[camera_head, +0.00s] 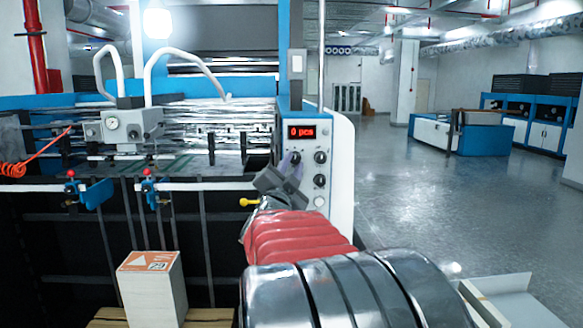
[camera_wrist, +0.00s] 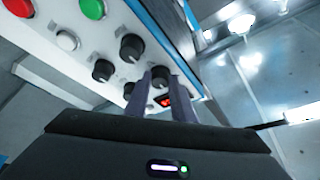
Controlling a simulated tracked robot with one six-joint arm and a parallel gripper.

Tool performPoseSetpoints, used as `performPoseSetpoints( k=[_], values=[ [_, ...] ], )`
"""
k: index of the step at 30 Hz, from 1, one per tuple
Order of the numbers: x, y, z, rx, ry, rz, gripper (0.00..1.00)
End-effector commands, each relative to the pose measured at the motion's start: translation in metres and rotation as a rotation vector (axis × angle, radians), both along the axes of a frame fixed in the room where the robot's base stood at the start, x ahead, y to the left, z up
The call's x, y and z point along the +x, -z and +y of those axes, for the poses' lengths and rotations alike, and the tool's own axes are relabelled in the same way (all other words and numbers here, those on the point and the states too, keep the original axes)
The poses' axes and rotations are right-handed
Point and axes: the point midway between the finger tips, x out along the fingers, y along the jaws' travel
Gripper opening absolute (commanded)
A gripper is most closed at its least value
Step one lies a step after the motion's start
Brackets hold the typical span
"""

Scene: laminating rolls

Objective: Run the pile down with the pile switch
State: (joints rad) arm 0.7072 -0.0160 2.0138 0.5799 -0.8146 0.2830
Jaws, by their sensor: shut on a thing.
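The control panel (camera_head: 308,180) carries several black rotary switches, their labels too small to read. My gripper (camera_head: 292,162) reaches up to the upper left switch (camera_head: 295,157), just under the red display. In the wrist view my gripper (camera_wrist: 161,72) has its two grey fingers on either side of this black switch (camera_wrist: 161,77), shut on it. The pile (camera_head: 152,290), a tall white stack with an orange-printed top, stands low at the left on a wooden pallet (camera_head: 200,317). The pallet's lower part is out of view.
The display (camera_head: 301,132) reads "0 pcs". Another black switch (camera_head: 320,157) sits close to the right of the held one. Red (camera_wrist: 20,7) and green (camera_wrist: 92,8) buttons show in the wrist view. A yellow-knobbed lever (camera_head: 249,202) is left of my arm. Open floor lies at the right.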

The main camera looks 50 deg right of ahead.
Motion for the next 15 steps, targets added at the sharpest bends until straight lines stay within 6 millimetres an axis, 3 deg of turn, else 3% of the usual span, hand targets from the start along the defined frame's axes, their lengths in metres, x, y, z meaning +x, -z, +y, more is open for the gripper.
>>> performPoseSetpoints(
  k=[6,7,15],
  values=[
    [-0.0017,-0.0016,-0.0018,-0.002,0.005,-0.003,0.00],
    [-0.0018,-0.0015,-0.0018,-0.002,0.005,-0.003,0.24],
    [-0.0012,-0.0006,-0.0011,-0.002,0.003,0.000,0.41]
  ],
)
